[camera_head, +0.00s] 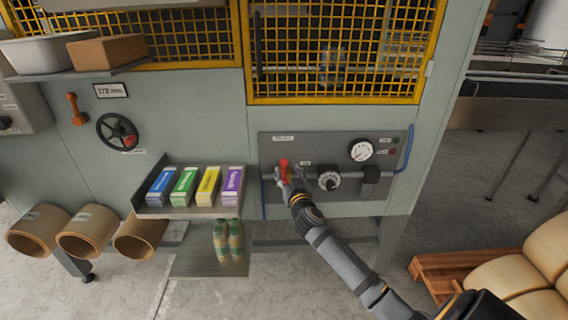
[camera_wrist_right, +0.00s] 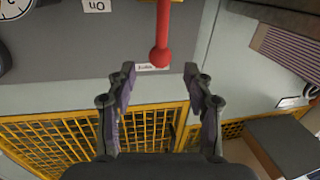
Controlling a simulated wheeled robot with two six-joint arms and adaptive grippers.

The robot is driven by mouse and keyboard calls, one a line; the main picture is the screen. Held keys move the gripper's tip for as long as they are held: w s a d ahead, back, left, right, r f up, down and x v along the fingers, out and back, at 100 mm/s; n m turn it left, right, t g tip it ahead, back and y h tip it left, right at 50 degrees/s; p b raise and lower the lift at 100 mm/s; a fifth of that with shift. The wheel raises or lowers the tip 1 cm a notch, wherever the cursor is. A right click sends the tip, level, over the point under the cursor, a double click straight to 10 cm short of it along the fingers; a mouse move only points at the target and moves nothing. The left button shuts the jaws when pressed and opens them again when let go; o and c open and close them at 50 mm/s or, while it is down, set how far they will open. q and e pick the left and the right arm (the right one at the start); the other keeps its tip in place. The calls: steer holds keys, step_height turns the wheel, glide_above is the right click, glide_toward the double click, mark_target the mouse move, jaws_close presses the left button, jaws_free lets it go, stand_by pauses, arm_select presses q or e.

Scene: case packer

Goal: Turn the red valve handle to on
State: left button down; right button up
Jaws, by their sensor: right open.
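The red valve handle (camera_head: 283,166) is on the grey panel, pointing upward in the head view. In the right wrist view, which is turned upside down, the handle (camera_wrist_right: 161,50) is a red bar with a ball end. My right gripper (camera_head: 287,182) is at the handle; in its wrist view the two fingers (camera_wrist_right: 159,73) are spread, with the ball just beyond and between the tips. Nothing is held. A small "On" label (camera_wrist_right: 97,5) lies to one side of the handle. The handle's pivot is partly hidden by the gripper in the head view. My left gripper is not in view.
The panel (camera_head: 340,140) also carries a gauge (camera_head: 361,150), a dial (camera_head: 329,180) and a blue tube (camera_head: 405,150). A shelf with several coloured boxes (camera_head: 207,185) juts out to the left. A yellow mesh guard (camera_head: 345,50) is above. A pallet of sacks (camera_head: 530,265) stands at right.

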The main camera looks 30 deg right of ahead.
mark_target(285, 166)
steer(key=x, duration=0.6)
steer(key=shift+p, duration=0.3)
steer(key=shift+f, duration=0.1)
jaws_close()
